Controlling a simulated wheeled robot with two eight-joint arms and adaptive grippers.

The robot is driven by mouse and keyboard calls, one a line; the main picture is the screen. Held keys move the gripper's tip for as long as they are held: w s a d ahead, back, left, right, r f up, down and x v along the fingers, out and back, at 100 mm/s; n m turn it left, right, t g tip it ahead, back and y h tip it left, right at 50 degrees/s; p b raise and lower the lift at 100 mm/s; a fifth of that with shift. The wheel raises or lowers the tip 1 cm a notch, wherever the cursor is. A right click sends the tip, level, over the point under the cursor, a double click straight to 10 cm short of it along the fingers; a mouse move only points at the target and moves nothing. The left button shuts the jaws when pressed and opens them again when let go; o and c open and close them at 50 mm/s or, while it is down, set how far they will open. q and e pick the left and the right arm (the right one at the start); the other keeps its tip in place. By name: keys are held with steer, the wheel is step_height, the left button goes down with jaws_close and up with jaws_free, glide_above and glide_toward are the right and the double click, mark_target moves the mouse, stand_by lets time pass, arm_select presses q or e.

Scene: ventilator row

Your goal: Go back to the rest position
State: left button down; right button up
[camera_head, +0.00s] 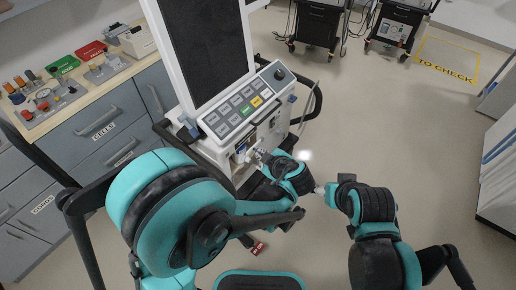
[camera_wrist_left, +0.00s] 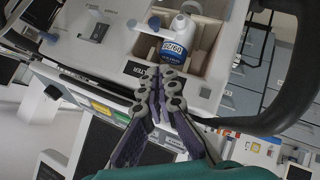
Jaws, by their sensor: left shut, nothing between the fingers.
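My left gripper (camera_head: 262,156) is at the front of the white ventilator (camera_head: 212,152), just below its button panel, in the head view. In the left wrist view its fingers (camera_wrist_left: 160,84) are shut with nothing between them. They are in front of an open compartment that holds a white-and-blue labelled bottle (camera_wrist_left: 178,40). I cannot tell whether the fingertips touch the ventilator. My right arm (camera_head: 375,205) is folded at the lower right of the head view. A small grey tip (camera_head: 319,190) shows at its end, too small to read as open or shut.
A counter with drawers (camera_head: 100,122) stands at the left, bearing trays and parts. A red-marked item (camera_head: 257,247) lies low near my base. Dark carts (camera_head: 318,22) stand at the back. Floor is clear at the right, up to the yellow "TO CHECK" area (camera_head: 447,62).

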arm_select(q)
steer(key=shift+v, duration=0.95)
steer(key=shift+s, duration=0.1)
steer(key=s+a+r+m+g+h, duration=0.1)
steer(key=s+a+r+m+h, duration=0.1)
steer(key=s+a+m, duration=0.4)
steer(key=s+a+r+m+g+h, duration=0.1)
steer(key=s+a+r+m, duration=0.4)
steer(key=a, duration=0.6)
steer(key=s+m+h, duration=0.1)
steer(key=s+m, duration=0.1)
steer(key=s, duration=0.1)
steer(key=shift+a+r+h, duration=0.3)
steer(key=shift+a+h, duration=0.1)
